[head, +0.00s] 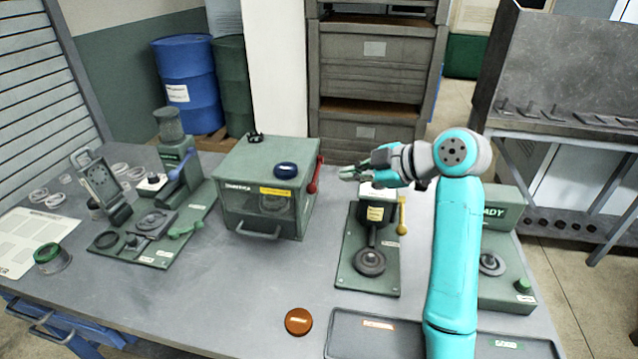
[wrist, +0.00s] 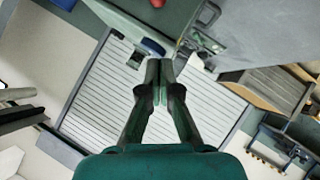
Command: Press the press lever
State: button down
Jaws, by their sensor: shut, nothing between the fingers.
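A green press-like station (head: 352,272) stands right of centre on the table in the head view. It has a dark upright column with a yellow label and a round dark base piece (head: 369,262). A yellow-handled lever (head: 402,216) stands upright on its right side; I take this as the press lever, though its label is too small to read. My gripper (head: 346,174) is above the station's top, pointing left, apart from the lever and empty. In the wrist view my gripper (wrist: 159,66) has its fingertips together. My arm hides part of the area right of the lever.
A green box (head: 262,215) with a red side lever (head: 316,175) stands left of the station. A fixture with a blue lever (head: 181,164) is farther left. A green unit (head: 505,215) stands behind my arm. A dark tray (head: 345,335) and orange disc (head: 298,321) are in front.

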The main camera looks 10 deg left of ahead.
aim_at(316, 174)
jog(key=x, duration=0.4)
jog(key=d+f+x, duration=0.1)
jog(key=x, duration=0.6)
jog(key=shift+w+a+f, duration=0.15)
jog(key=shift+w+f, duration=0.25)
jog(key=shift+w, duration=0.1)
jog(key=shift+w+a+f, duration=0.1)
jog(key=shift+w+f, duration=0.25)
jog(key=shift+f, duration=0.15)
